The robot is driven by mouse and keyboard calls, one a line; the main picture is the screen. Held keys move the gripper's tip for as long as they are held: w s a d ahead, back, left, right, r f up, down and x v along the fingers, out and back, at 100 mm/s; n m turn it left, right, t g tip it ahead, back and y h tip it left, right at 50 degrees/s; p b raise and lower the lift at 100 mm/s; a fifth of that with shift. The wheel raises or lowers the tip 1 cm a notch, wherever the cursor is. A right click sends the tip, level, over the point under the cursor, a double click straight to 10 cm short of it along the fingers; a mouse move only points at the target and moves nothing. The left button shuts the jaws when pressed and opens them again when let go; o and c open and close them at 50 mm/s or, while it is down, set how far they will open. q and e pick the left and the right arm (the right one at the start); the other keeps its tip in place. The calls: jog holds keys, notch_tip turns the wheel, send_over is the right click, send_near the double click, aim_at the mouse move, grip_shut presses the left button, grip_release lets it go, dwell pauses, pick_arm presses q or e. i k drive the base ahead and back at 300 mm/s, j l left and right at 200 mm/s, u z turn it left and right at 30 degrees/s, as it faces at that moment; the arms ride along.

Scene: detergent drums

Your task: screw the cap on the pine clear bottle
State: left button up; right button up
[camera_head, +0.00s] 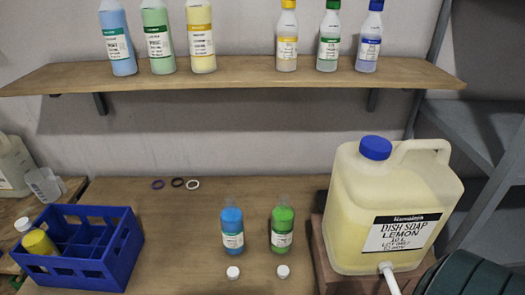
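A green-filled bottle (282,229) stands upright on the wooden table, right of a blue-filled bottle (232,228). The label on the green bottle is too small to read, so I cannot confirm it is the pine clear one. Both bottles have clear, empty upper parts and show no cap on top. One white cap (283,271) lies on the table in front of the green bottle. Another white cap (233,272) lies in front of the blue bottle.
A blue crate (120,262) with a yellow-topped item stands at the left. A large dish soap drum (345,220) with a blue cap and white spout stands at the right. Several bottles line the shelf (240,70) above. Three small rings lie at the table's back.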

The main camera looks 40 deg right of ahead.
aim_at(283, 214)
jog(key=z, duration=1.3)
